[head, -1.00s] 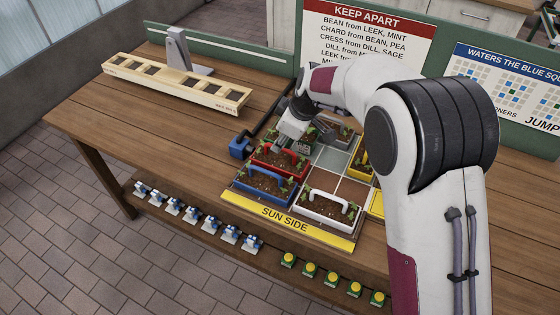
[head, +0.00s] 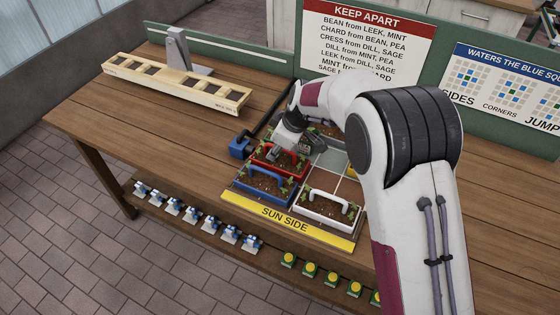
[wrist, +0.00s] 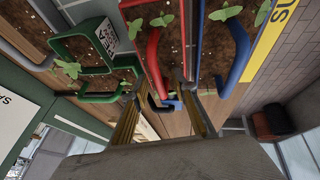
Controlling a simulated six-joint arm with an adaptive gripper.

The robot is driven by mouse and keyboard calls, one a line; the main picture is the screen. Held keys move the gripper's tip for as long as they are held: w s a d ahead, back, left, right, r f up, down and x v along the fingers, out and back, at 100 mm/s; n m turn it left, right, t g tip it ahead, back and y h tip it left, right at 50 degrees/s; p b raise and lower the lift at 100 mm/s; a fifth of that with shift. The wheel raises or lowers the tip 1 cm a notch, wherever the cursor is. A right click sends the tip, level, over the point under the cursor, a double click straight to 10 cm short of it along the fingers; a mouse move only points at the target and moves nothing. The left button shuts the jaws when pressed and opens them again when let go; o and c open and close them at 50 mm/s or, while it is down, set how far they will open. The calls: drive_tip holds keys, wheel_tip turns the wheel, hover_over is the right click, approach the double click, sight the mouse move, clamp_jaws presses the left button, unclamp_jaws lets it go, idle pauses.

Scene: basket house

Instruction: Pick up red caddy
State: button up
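The red caddy (head: 266,164) holds soil and seedlings and has a raised red handle. It stands in the tray on the bench, behind the blue caddy (head: 262,184). My gripper (head: 277,153) is over the red caddy, pointing down at its handle. In the wrist view the red handle (wrist: 154,62) reaches between the two fingers of my gripper (wrist: 162,92), which are apart. I see no clear contact. The blue handle (wrist: 238,55) is just right of the right finger. A green caddy (wrist: 78,50) is on the left side.
A white caddy (head: 325,212) stands to the right of the blue one. A yellow "SUN SIDE" strip (head: 290,223) edges the tray's front. A blue tap-like part (head: 241,148) sits left of the tray. A wooden rack (head: 175,85) lies at the back left.

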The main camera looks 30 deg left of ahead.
idle(0.4)
clamp_jaws()
drive_tip(key=shift+r, duration=0.1)
drive_tip(key=shift+r, duration=4.95)
